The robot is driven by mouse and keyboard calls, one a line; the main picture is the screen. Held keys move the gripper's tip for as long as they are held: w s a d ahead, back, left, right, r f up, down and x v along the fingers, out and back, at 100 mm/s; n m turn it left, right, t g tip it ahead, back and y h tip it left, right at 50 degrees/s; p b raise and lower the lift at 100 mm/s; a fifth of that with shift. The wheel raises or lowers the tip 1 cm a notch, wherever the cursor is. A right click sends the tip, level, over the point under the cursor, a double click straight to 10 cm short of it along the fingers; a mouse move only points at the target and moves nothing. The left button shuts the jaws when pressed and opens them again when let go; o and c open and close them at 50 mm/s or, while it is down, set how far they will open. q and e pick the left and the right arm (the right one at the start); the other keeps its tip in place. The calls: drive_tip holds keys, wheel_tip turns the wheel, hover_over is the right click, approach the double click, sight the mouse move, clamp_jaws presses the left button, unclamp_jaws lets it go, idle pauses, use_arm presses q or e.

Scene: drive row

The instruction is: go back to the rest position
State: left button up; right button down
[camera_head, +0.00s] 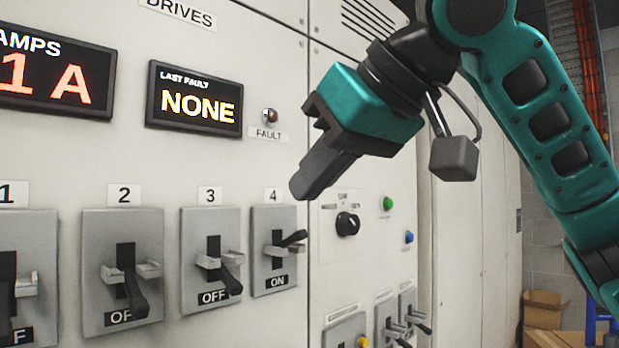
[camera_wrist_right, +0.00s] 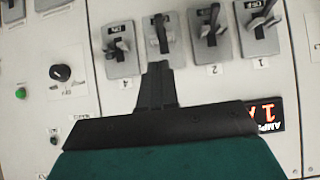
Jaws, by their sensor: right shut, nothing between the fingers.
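My right gripper (camera_head: 308,187) is teal and black and hangs in front of the grey cabinet, just above the switch marked 4. Its fingers are shut together with nothing between them; they also show in the right wrist view (camera_wrist_right: 158,72). Switch 4 (camera_head: 273,251) has its handle out to the right and shows ON. Switch 3 (camera_head: 211,260) has its handle down and shows OFF. Switch 2 (camera_head: 123,272) also has its handle down, its label partly covered. Switch 1 (camera_head: 20,280) is cut by the left edge. My left gripper is not in view.
A display reading NONE (camera_head: 195,100) and a fault lamp (camera_head: 269,115) sit above the switches. A black knob (camera_head: 347,223), a green button (camera_head: 388,203) and a blue button (camera_head: 408,237) are to the right. Cardboard boxes (camera_head: 545,310) stand on the floor at the far right.

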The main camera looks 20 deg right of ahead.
drive_tip(key=w+a+f+n+g+y, duration=0.1)
drive_tip(key=w+a+f, duration=0.2)
drive_tip(key=f, duration=0.6)
drive_tip(key=w+a+f+n+g, duration=0.1)
drive_tip(key=w+a+f, duration=0.1)
drive_tip(key=f, duration=0.8)
drive_tip(key=w+a+f+n+g+y, duration=0.1)
drive_tip(key=w+a+f, duration=0.2)
drive_tip(key=f, duration=0.6)
drive_tip(key=s+f+m, duration=0.1)
drive_tip(key=s+f, duration=0.3)
drive_tip(key=f, duration=0.8)
drive_tip(key=s+d+f+m+g+h, duration=0.25)
drive_tip(key=s+d+f, duration=0.35)
drive_tip(key=s+f, duration=0.35)
drive_tip(key=s+d+f+m+g+h, duration=0.1)
drive_tip(key=s+d+f+m+h, duration=0.15)
drive_tip(key=s+d+f, duration=0.5)
drive_tip(key=w+a+f+t, duration=0.2)
drive_tip(key=f+t, duration=0.1)
drive_tip(key=f, duration=0.2)
drive_tip(key=w+a+f+n+t+y, duration=0.1)
drive_tip(key=w+a+f+t, duration=0.1)
drive_tip(key=w+f+t, duration=0.1)
drive_tip(key=shift+w+a+f+n+t, duration=0.15)
drive_tip(key=shift+a+f+n+t, duration=0.15)
drive_tip(key=shift+f+t, duration=0.55)
drive_tip(key=shift+d, duration=0.15)
